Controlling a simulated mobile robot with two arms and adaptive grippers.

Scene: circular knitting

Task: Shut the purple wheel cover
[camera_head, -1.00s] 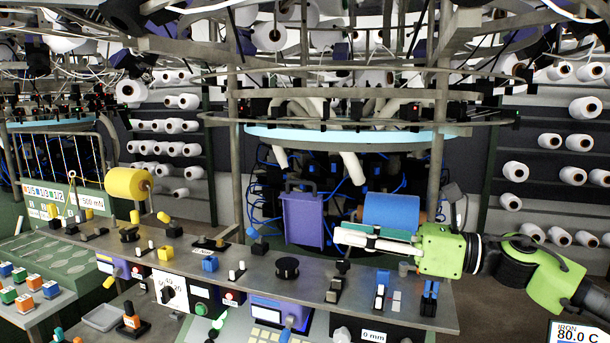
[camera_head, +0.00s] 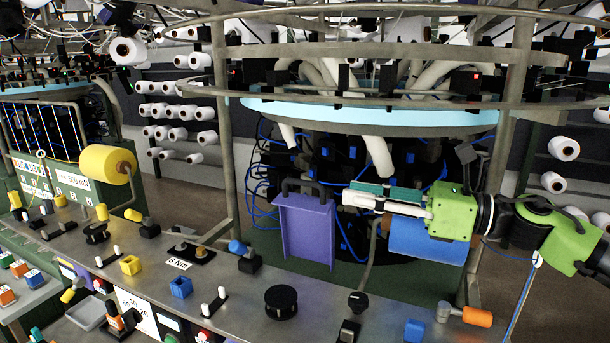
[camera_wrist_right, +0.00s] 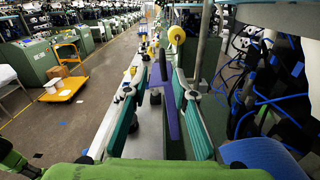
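The purple wheel cover (camera_head: 308,232) is a flat upright panel with a black handle (camera_head: 303,187) on its top edge, at the centre of the head view. In the right wrist view the cover (camera_wrist_right: 168,103) shows almost edge-on, between the lines of my fingers. My right gripper (camera_head: 345,198) comes in from the right, its tips close to the cover's upper right side. In the right wrist view my right gripper (camera_wrist_right: 167,70) has its two teal-padded fingers apart. I cannot tell whether a finger touches the cover. My left gripper is not in view.
A metal control bench (camera_head: 235,290) with knobs and switches runs along the front. A blue roller (camera_head: 428,240) lies below and behind my right gripper. A yellow roller (camera_head: 106,161) stands at the left. Machine posts and a light-blue ring (camera_head: 370,117) are above.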

